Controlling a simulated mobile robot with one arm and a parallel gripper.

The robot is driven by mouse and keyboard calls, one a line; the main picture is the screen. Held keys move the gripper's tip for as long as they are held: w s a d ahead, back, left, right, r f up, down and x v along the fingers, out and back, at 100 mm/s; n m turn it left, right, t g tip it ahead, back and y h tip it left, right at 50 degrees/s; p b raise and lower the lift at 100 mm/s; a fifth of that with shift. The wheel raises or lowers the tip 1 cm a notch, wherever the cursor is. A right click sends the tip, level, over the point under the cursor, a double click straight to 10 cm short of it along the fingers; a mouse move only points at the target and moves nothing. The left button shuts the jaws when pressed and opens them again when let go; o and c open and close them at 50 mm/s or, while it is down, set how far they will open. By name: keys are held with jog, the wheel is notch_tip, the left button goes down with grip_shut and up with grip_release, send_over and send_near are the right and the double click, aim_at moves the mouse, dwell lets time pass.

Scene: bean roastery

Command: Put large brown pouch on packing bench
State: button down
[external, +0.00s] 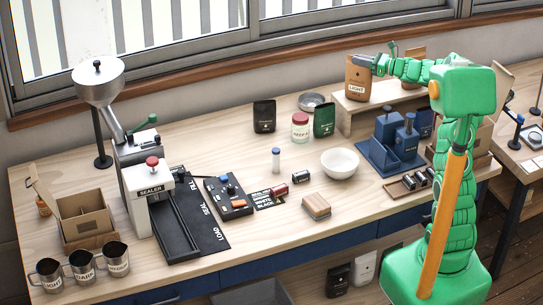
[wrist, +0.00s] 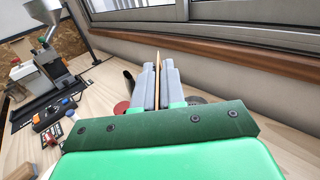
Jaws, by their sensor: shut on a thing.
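In the wrist view the pouch (wrist: 157,75) shows edge-on as a thin tan strip between my two grey fingers (wrist: 156,85). The packing bench (external: 270,205) is probably the long pale wooden table under most of the things; no sign names it.
A black pouch (external: 264,116), a green pouch (external: 324,119), a red-lidded jar (external: 300,127) and a white bowl (external: 339,163) stand nearby. The sealer (external: 150,195) is left. Bare wood lies at the bench's front middle.

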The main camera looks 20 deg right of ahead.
jog(key=shift+f, duration=0.3)
jog(key=c, duration=1.1)
grip_release()
jog(key=shift+c, duration=0.2)
jog(key=shift+s+d, duration=0.1)
jog(key=v, duration=0.7)
jog(key=shift+s+d, duration=0.25)
